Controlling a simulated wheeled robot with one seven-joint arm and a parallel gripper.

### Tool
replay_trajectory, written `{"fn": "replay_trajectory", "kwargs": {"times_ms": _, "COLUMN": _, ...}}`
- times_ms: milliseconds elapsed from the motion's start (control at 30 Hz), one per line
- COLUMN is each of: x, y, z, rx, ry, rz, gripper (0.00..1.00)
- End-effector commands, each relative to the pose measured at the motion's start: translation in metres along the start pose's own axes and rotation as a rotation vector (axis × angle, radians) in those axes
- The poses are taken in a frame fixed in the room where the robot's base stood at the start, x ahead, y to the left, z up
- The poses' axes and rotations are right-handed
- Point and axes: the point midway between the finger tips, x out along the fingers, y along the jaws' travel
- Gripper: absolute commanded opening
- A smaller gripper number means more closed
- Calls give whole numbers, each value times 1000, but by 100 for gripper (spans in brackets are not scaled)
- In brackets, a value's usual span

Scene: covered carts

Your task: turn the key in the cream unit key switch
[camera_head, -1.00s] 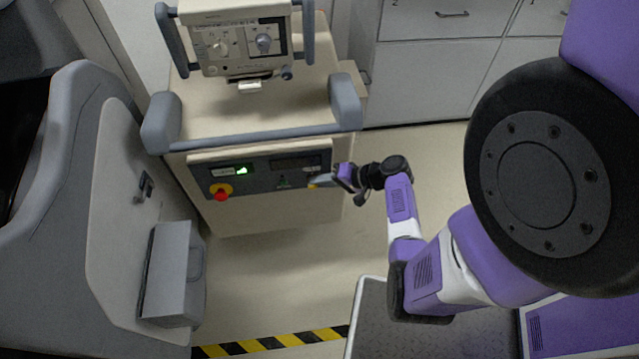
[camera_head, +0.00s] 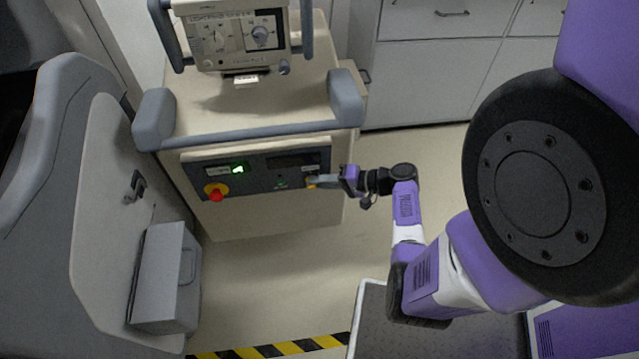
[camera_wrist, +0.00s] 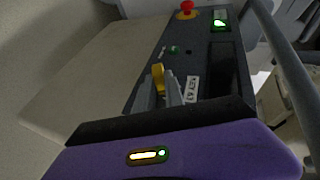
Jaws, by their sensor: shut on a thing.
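The cream unit (camera_head: 255,216) stands in the middle of the head view, with a dark control panel (camera_head: 240,182) on its front. A yellow key (camera_wrist: 158,76) sits at the right end of that panel; it also shows small in the head view (camera_head: 310,182). My gripper (camera_head: 319,181) reaches it from the right. In the wrist view my gripper (camera_wrist: 161,90) has its two grey fingers on either side of the key, shut on it. The fingers hide the key's lower part and the switch face. The key's exact angle is hard to tell.
The panel also bears a red stop button (camera_head: 216,192) on yellow and a lit green display (camera_head: 238,168). A grey rail (camera_head: 250,136) crosses above it. A grey covered cart (camera_head: 95,220) with a box (camera_head: 165,278) stands at left. Floor is clear between.

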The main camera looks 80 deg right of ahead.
Motion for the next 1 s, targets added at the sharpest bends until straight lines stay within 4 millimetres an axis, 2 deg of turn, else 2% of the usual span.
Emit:
{"fn": "replay_trajectory", "kwargs": {"times_ms": 400, "x": 3, "y": 6, "z": 1, "rx": 56, "ry": -5, "rz": -141, "gripper": 0}}
{"fn": "replay_trajectory", "kwargs": {"times_ms": 767, "x": 1, "y": 3, "z": 0, "rx": 64, "ry": -4, "rz": -163, "gripper": 0}}
{"fn": "replay_trajectory", "kwargs": {"times_ms": 800, "x": 1, "y": 3, "z": 0, "rx": 64, "ry": -4, "rz": -163, "gripper": 21}}
{"fn": "replay_trajectory", "kwargs": {"times_ms": 900, "x": 1, "y": 3, "z": 0, "rx": 64, "ry": -3, "rz": -163, "gripper": 39}}
{"fn": "replay_trajectory", "kwargs": {"times_ms": 1000, "x": 1, "y": 4, "z": 0, "rx": 65, "ry": -2, "rz": -162, "gripper": 39}}
